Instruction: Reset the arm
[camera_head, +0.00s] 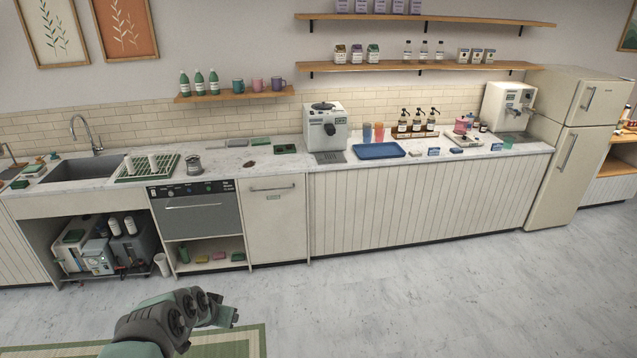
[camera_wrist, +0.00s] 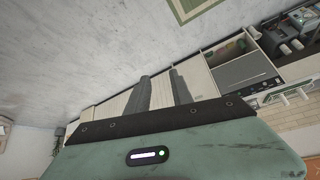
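My gripper (camera_head: 224,313) is at the bottom of the head view, over the floor in front of the counter, with my arm reaching in from the bottom edge. It is well apart from the counter. In the wrist view my gripper (camera_wrist: 160,76) shows two dark fingers with a gap between them. Nothing is held in the gap. The gripper is open and empty.
The long white counter (camera_head: 420,162) carries a coffee machine (camera_head: 325,128), a blue tray (camera_head: 379,151), bottles and a dish rack (camera_head: 147,168). A fridge (camera_head: 575,140) stands at the right. A green-edged rug (camera_head: 240,340) lies below my gripper. The floor (camera_head: 430,290) is clear.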

